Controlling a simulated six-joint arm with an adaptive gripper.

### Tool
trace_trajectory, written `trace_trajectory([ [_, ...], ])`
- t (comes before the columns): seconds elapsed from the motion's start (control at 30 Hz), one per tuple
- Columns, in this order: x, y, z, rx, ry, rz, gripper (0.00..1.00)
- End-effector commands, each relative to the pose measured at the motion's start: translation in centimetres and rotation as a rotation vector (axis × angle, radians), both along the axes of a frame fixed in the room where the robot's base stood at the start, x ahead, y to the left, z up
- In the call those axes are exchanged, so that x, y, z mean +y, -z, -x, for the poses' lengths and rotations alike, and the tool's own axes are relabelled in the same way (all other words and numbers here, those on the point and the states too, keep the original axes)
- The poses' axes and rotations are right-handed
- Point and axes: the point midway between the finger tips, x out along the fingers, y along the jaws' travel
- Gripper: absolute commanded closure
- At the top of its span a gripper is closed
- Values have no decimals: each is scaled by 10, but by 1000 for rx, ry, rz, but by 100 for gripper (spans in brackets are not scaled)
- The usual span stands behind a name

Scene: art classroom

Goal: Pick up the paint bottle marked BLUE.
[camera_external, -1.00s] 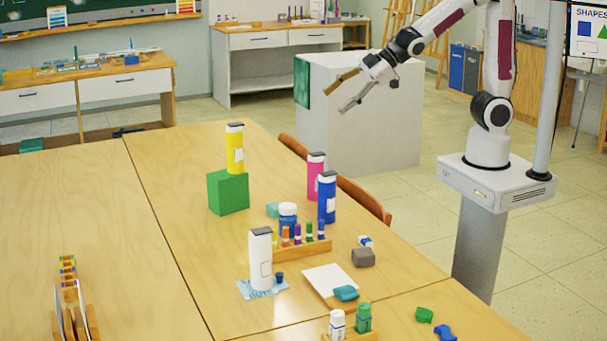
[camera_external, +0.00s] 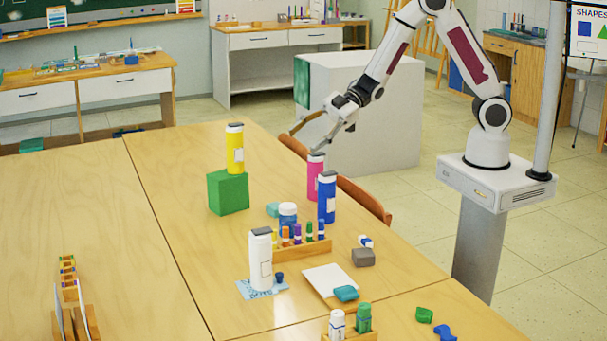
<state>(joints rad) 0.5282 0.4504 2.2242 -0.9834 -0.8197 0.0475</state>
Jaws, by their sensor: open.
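A tall blue paint bottle (camera_external: 326,199) with a white label and dark cap stands upright on the table, right of centre. The label text is too small to read. A pink bottle (camera_external: 314,180) stands close behind it to the left. A yellow bottle (camera_external: 235,155) stands on a green block, and a white bottle (camera_external: 260,262) stands on a patterned blue sheet. My gripper (camera_external: 303,138) is open and empty, above and behind the pink bottle in the picture, apart from the blue bottle.
A wooden rack (camera_external: 303,249) of small coloured markers and a blue-and-white jar (camera_external: 288,216) stand just in front of the blue bottle. A grey block (camera_external: 363,257) lies to the right. Chair backs (camera_external: 363,198) line the table's far edge. The table's left half is mostly clear.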

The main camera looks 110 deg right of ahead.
Motion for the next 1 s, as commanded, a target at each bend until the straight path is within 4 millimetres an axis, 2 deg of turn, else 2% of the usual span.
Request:
trace_trajectory([
  [0.1,2,18,1,-20,-49,-47,44],
  [0.5,17,59,19,-110,-208,-244,44],
  [0.73,24,74,39,-168,-278,-371,44],
  [1.0,28,81,60,-225,-331,-493,44],
])
